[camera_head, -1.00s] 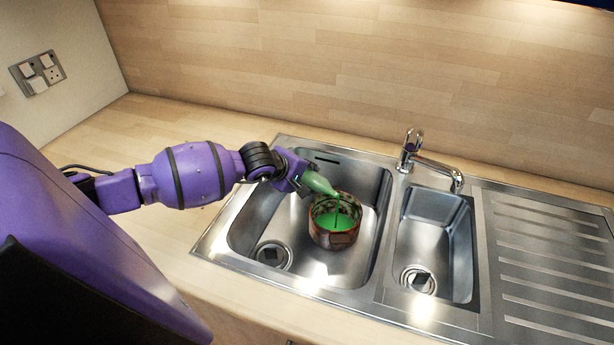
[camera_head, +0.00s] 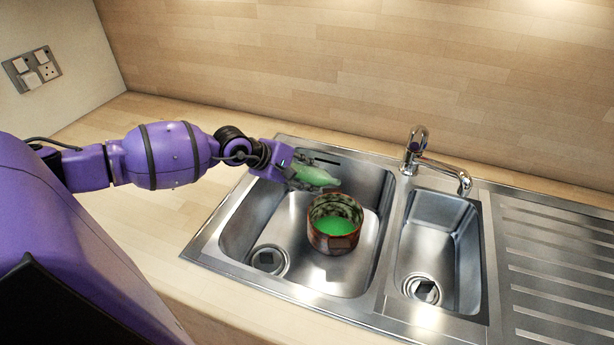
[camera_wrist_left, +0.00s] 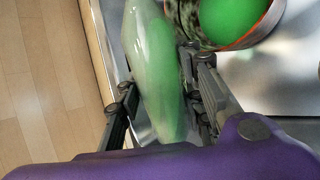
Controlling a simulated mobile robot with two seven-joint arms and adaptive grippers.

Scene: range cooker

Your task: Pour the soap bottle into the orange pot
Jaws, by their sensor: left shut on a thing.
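The soap bottle (camera_head: 316,176) is pale green and translucent. My left gripper (camera_head: 300,172) is shut on it and holds it tilted nearly level over the left sink basin, up and left of the pot. In the left wrist view the bottle (camera_wrist_left: 152,70) lies between the two fingers (camera_wrist_left: 160,105), with darker green soap inside. The orange pot (camera_head: 334,240) stands upright in the left basin, worn reddish-brown, with bright green liquid in it. The pot's orange rim (camera_wrist_left: 262,28) also shows at the top of the left wrist view. My right gripper is out of view.
The steel sink has a left basin (camera_head: 290,225) and a smaller right basin (camera_head: 440,235). A tap (camera_head: 440,165) stands behind the right basin. A ribbed drainboard (camera_head: 555,265) is at the right. The wooden counter (camera_head: 150,225) is clear at the left.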

